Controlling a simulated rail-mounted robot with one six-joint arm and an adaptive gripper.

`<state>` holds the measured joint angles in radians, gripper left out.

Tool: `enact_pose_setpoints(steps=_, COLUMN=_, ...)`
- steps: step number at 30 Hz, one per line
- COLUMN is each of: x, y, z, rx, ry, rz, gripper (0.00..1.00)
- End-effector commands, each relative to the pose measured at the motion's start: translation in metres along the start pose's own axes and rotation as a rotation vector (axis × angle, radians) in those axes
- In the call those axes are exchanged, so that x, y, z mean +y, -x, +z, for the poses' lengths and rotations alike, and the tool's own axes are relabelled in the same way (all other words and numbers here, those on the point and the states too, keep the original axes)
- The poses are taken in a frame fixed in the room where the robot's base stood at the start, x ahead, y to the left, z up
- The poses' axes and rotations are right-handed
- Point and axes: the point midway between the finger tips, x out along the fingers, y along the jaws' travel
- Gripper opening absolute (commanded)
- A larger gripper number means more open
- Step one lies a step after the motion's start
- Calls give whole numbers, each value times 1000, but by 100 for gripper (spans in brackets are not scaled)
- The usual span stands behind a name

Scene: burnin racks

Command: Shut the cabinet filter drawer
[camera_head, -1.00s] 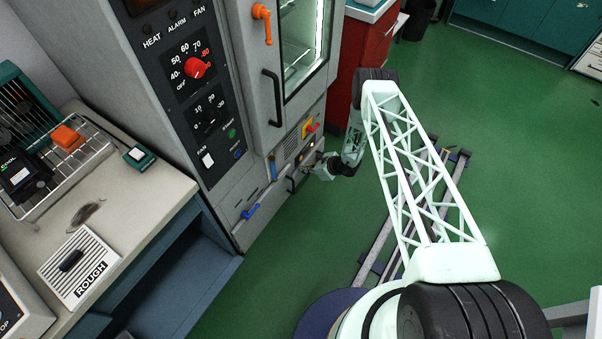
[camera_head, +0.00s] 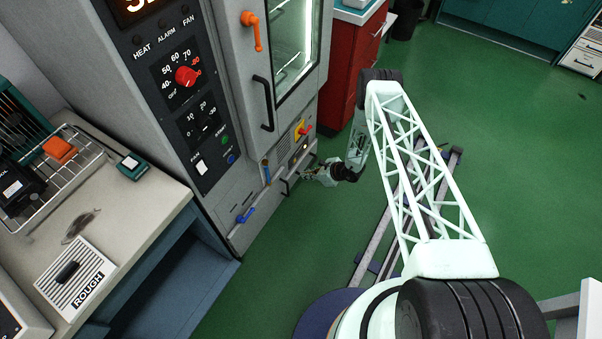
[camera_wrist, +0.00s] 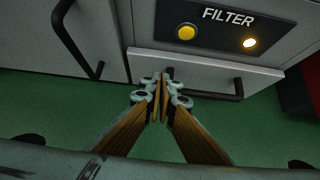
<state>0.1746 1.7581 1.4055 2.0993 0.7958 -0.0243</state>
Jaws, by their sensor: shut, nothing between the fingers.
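The filter drawer (camera_wrist: 205,74) is in the wrist view, a pale grey front below the black FILTER panel (camera_wrist: 215,27). Its top edge shows as a light strip that seems to stand slightly proud of the cabinet; how far is unclear. A black bar handle (camera_wrist: 239,88) runs along its front, partly hidden behind my gripper (camera_wrist: 163,76). My gripper is shut and empty, its fingertips together at the drawer front; I cannot tell whether they touch it. In the head view, my gripper (camera_head: 306,174) is small, low beside the grey cabinet (camera_head: 225,90).
Another black handle (camera_wrist: 75,40) is on the panel to the left in the wrist view. In the head view, a blue lever (camera_head: 245,214) and a bench (camera_head: 130,220) are left of my gripper. A red cabinet (camera_head: 350,65) stands behind. Green floor is open on the right.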

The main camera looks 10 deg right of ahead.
Motion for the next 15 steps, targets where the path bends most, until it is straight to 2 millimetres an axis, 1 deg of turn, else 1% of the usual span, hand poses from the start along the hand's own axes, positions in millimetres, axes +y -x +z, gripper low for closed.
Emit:
enact_pose_setpoints(steps=1, x=-2, y=10, z=4, rx=-1, ry=0, rz=-2, gripper=0)
enact_pose_setpoints(steps=3, x=-2, y=21, z=4, rx=-1, ry=0, rz=-2, gripper=0)
enact_pose_setpoints(steps=12, x=-2, y=64, z=3, rx=-1, ry=0, rz=-2, gripper=0)
enact_pose_setpoints(steps=15, x=-1, y=74, z=3, rx=-1, ry=1, rz=-1, gripper=0)
